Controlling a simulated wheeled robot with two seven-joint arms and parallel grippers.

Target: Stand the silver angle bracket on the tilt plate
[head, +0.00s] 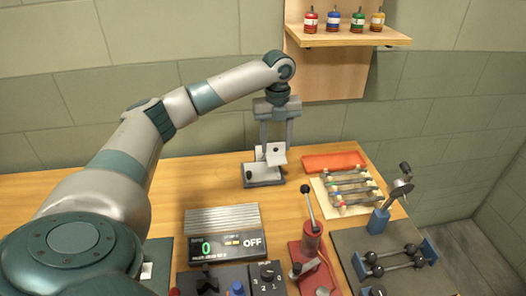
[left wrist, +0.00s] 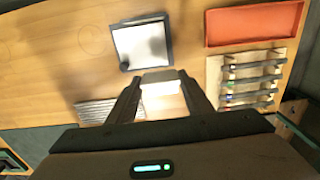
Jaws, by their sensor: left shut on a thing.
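My left gripper (head: 276,146) is shut on the silver angle bracket (head: 276,155), which sits between its fingertips. The bracket also shows between the fingers (left wrist: 160,95) in the left wrist view. The tilt plate (head: 258,172) is a pale plate on a dark base on the table, just below the bracket in the head view. In the left wrist view the tilt plate (left wrist: 140,42) lies beyond the fingertips, apart from the bracket in the picture. I cannot tell the height gap between them. My right gripper is not in view.
A tray of wrenches (head: 348,188) and an orange tray (head: 333,161) stand right of the tilt plate. A display box (head: 222,240), a red lever device (head: 311,240) and a dark fixture board (head: 350,240) are nearer. A shelf (head: 345,38) holds small bottles. The table left of the plate is clear.

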